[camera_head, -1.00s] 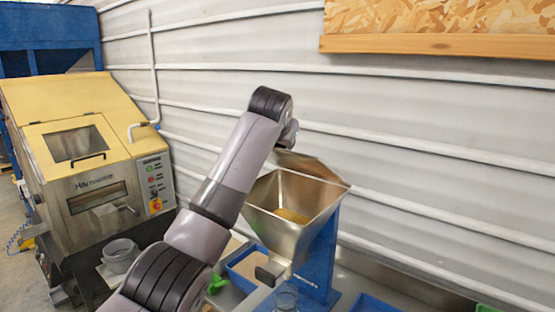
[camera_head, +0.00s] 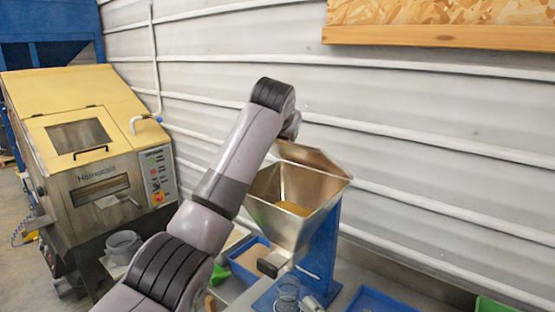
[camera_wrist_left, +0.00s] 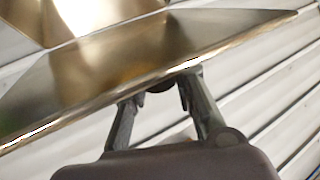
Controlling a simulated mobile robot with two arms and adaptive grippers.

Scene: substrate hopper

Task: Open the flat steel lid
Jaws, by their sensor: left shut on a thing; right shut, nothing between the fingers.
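The flat steel lid (camera_head: 306,156) stands raised at the back of the steel hopper (camera_head: 296,230), whose mouth is open with tan grains inside. My left arm reaches across the head view to the lid's back left side; its gripper is hidden there. In the left wrist view the left gripper's fingers (camera_wrist_left: 161,92) are closed on a dark knob at the edge of a shiny steel sheet (camera_wrist_left: 110,75), which looks like the lid. The hopper's inside seems to show beyond it. I cannot make out my right gripper in either view.
A blue stand (camera_head: 322,255) carries the hopper. A clear jar (camera_head: 288,292), blue trays (camera_head: 380,302) and a green bin (camera_head: 492,305) are at the bottom. A yellow-topped machine (camera_head: 90,150) stands at left. A ribbed wall (camera_head: 430,130) is close behind the hopper.

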